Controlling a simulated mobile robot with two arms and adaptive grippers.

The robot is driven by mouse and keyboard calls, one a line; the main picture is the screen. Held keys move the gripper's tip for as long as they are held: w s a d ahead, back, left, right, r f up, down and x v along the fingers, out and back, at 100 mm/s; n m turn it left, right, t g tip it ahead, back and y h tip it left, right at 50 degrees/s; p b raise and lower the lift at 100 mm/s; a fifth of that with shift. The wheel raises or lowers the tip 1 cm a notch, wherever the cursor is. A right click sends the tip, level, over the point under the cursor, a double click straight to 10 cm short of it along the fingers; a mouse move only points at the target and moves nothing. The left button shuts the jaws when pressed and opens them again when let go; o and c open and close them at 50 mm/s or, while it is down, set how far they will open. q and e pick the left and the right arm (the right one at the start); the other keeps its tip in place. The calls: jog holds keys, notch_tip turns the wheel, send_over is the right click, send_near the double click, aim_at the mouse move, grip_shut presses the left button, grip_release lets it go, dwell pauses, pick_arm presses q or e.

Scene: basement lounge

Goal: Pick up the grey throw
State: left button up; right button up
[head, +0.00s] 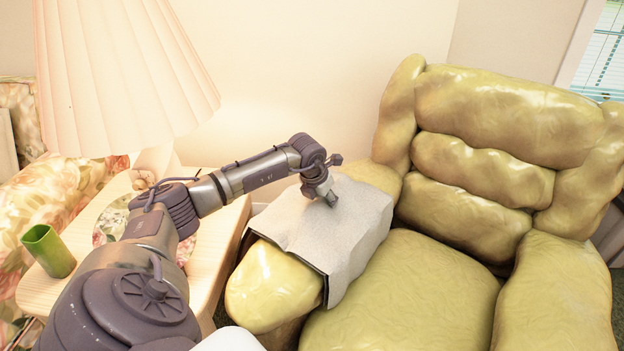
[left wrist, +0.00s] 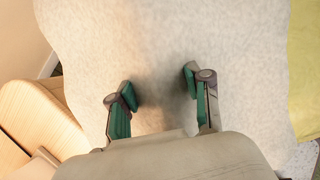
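The grey throw (head: 345,238) lies draped over the left arm of the olive-yellow armchair (head: 395,290). My left gripper (head: 331,197) is just above the throw's upper part, pointing down at it. In the left wrist view the throw (left wrist: 225,40) fills most of the picture. There the left gripper (left wrist: 157,84) has its two green-padded fingers apart, with only throw fabric showing beyond them. I cannot tell if the fingertips touch the fabric. My right gripper is not in view.
A wooden side table (head: 215,245) stands left of the armchair under my left arm. It holds a lamp with a pleated shade (head: 120,75) and a green cup (head: 48,250). A floral seat (head: 50,195) is at far left. The wall is behind.

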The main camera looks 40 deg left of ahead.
pick_arm(q)
grip_shut()
jog(key=shift+r, duration=0.15)
jog(key=shift+r, duration=0.2)
notch_tip(320, 180, up, 4)
jog(key=shift+w+r+p, duration=0.1)
jog(key=shift+p, duration=0.35)
jog(key=w+r, duration=0.2)
jog(key=w, duration=0.1)
jog(key=w+a+r, duration=0.1)
jog(key=w+r, duration=0.1)
jog(key=w, duration=0.1)
jog(key=w+r, duration=0.2)
jog(key=w, duration=0.2)
jog(key=shift+a, duration=0.2)
jog(key=shift+w+a+r, duration=0.1)
jog(key=shift+w+r, duration=0.25)
jog(key=shift+w, duration=0.35)
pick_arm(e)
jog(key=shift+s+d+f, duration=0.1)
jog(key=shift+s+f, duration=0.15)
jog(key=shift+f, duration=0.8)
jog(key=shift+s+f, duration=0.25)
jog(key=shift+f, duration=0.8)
